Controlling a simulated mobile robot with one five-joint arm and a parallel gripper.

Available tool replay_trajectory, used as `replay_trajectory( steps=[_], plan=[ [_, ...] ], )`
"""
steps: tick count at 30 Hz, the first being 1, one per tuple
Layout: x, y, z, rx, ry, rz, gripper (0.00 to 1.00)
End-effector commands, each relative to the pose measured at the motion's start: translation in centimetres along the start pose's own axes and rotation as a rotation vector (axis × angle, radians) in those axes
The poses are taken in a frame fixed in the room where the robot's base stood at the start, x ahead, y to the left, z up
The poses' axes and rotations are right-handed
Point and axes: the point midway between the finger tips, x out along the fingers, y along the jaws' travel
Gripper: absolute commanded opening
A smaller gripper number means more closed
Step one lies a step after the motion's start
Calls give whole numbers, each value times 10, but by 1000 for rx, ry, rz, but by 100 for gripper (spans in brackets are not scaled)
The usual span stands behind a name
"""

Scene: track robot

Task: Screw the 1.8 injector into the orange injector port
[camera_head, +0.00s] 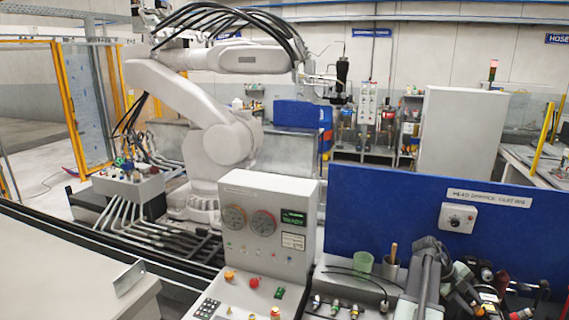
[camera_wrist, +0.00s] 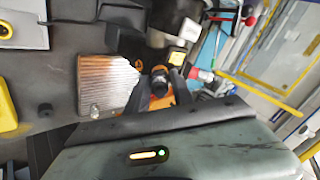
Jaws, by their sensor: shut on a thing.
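Orange (camera_wrist: 160,69) shows at the far end of this part. I cannot tell whether it belongs to the held part or to a port behind it, or whether the two touch. No number can be read on the held part, so I cannot tell that it is the 1.8 injector. I cannot pick out the orange injector port for certain in either view.
A ribbed metal block (camera_wrist: 105,82) lies left of my fingers, with a yellow piece (camera_wrist: 176,57) close by on the right. In the head view, a grey control box (camera_head: 268,225) stands before a large white robot arm (camera_head: 190,110). A blue panel (camera_head: 375,205) backs a cluttered bench.

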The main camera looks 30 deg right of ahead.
Motion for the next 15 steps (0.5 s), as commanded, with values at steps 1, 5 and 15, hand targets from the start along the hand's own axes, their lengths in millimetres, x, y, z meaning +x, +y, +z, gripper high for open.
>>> replay_trajectory(
  steps=[1,5,15],
  plan=[
    [0,0,0,2,0,0,0],
    [0,0,0,1,-1,0,0],
    [0,0,0,303,-1,-1,0]
  ],
)
